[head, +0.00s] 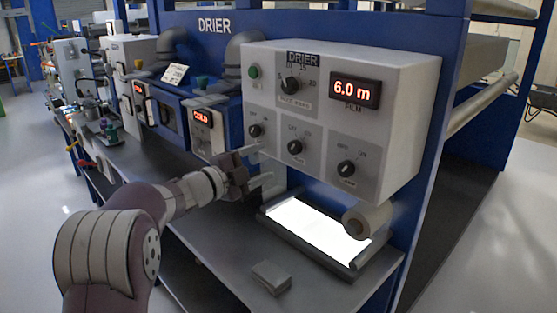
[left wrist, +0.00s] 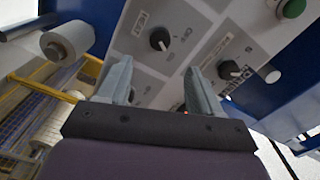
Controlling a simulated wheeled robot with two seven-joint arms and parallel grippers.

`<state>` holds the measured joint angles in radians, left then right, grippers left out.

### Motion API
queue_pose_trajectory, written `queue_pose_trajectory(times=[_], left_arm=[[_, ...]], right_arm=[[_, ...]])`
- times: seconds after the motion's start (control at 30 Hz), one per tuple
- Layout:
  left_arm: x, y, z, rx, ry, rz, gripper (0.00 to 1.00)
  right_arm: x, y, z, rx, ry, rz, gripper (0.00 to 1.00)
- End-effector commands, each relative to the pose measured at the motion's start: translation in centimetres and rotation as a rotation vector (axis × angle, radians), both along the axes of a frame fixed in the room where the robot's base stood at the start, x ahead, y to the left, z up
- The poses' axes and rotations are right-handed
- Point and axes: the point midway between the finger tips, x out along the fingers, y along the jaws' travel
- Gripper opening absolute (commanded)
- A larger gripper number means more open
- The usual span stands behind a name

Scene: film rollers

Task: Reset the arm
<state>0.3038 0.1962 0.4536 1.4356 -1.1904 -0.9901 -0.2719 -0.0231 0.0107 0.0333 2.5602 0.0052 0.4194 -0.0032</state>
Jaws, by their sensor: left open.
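My left arm comes in from the lower left in the head view. Its gripper (head: 262,167) is open and empty, just in front of the lower left part of the drier control box (head: 400,75). In the left wrist view the two fingers of the gripper (left wrist: 160,85) stand apart with nothing between them. Beyond them is the panel with black knobs (left wrist: 159,39). I cannot tell whether a fingertip touches the panel. My right gripper is not in view.
A film roll (head: 367,222) and a lit white panel (head: 318,231) are below the control box. A small grey block (head: 271,278) lies on the grey bench (head: 215,235). A box reading COLD (head: 203,130) stands further left. Open floor (head: 30,190) is at the left.

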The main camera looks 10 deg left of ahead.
Motion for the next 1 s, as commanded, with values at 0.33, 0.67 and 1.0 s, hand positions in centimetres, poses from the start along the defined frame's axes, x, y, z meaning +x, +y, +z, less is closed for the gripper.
queue_pose_trajectory(times=[0.33, 0.67, 1.0], left_arm=[[-2.7, 1.7, 0.0, -0.001, 0.001, -0.001, 0.65], [-2.5, 1.9, -0.2, -0.004, 0.015, 0.013, 0.65], [-12.8, 10.1, -16.9, -0.526, 0.930, 1.024, 0.65]], right_arm=[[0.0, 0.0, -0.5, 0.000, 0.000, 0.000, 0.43], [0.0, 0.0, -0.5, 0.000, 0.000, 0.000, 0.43], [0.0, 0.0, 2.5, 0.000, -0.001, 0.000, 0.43]])
